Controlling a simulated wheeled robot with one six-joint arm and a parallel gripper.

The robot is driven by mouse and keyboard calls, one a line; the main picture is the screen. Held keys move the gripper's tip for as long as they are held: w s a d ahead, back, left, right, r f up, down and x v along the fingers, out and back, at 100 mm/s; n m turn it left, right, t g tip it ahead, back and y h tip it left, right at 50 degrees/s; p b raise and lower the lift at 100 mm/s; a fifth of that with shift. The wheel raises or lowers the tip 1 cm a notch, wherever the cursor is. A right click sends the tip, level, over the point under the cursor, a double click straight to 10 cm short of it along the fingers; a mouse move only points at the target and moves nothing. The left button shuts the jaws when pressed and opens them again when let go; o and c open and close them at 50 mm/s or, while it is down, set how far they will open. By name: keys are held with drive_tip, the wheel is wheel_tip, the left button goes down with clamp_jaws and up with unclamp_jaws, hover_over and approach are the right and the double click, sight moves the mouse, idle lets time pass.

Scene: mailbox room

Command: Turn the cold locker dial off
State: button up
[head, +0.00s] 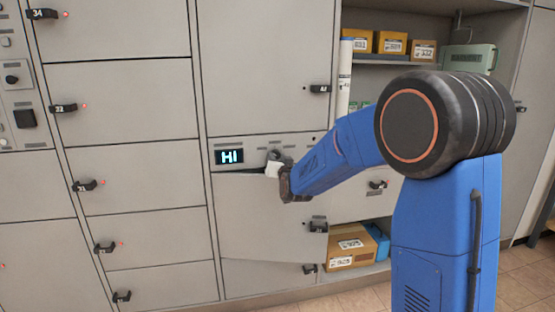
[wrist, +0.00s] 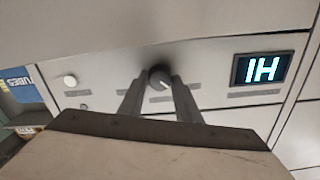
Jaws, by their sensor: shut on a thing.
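The dial (wrist: 159,77) is a small dark round knob with a light pointer mark, on a grey panel strip in the wrist view. A lit display (wrist: 263,68) beside it shows HI, seen turned over; in the head view the display (head: 229,157) reads HI upright. My gripper (wrist: 158,85) has one finger on each side of the dial and is shut on it. In the head view my gripper (head: 277,165) is against the panel just right of the display and largely hides the dial.
Below the panel, a locker door (head: 262,215) stands slightly tilted. A white round button (wrist: 70,81) is on the same strip. Shelves with boxes (head: 390,43) are at the right, and a lower bay holds a cardboard box (head: 350,247). Locker doors with black handles fill the left.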

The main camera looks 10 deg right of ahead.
drive_tip(key=shift+n, duration=1.3)
drive_tip(key=o, duration=1.1)
drive_tip(key=shift+c, duration=0.2)
drive_tip(key=s, duration=1.7)
drive_tip(key=shift+s, duration=0.2)
drive_tip(key=shift+s, duration=0.1)
